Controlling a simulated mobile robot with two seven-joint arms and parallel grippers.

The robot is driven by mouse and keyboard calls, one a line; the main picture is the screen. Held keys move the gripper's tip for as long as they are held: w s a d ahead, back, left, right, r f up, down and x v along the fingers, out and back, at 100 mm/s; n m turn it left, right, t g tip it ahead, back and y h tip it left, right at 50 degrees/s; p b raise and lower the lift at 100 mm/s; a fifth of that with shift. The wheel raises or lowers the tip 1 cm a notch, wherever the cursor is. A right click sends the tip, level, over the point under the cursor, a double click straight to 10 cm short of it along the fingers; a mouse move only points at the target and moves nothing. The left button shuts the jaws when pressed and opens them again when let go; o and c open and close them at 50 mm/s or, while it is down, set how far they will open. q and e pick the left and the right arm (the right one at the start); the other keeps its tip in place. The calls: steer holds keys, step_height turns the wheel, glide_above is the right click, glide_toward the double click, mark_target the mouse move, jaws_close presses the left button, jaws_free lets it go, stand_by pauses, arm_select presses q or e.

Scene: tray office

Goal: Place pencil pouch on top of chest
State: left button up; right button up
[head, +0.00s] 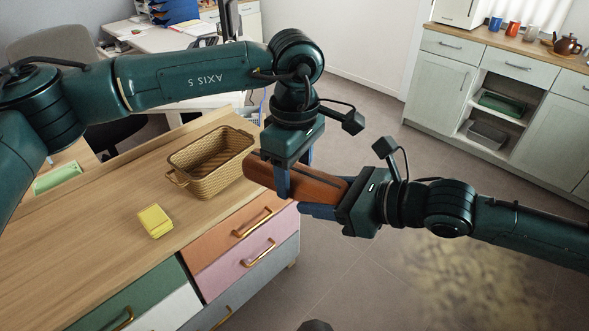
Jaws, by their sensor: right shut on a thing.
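The pencil pouch (325,186), a long brown case with a dark line along it, is held in the air just off the right end of the chest. The chest (110,238) has a light wood top and coloured drawers. My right gripper (316,203) is shut on the pouch from the right; one blue finger shows below it. My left gripper (290,180) points down over the pouch, one finger in front of it and one behind. Its fingers stand apart; whether they touch the pouch is hard to tell.
A woven basket (211,181) stands on the chest top near the pouch. A yellow block (155,221) lies in front of it. The wood between and left of them is bare. A white cabinet (440,87) stands at the back right.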

arm_select(q)
steer(key=c, duration=0.4)
steer(key=shift+c, duration=1.2)
arm_select(e)
steer(key=o, duration=1.2)
steer(key=shift+c, duration=0.2)
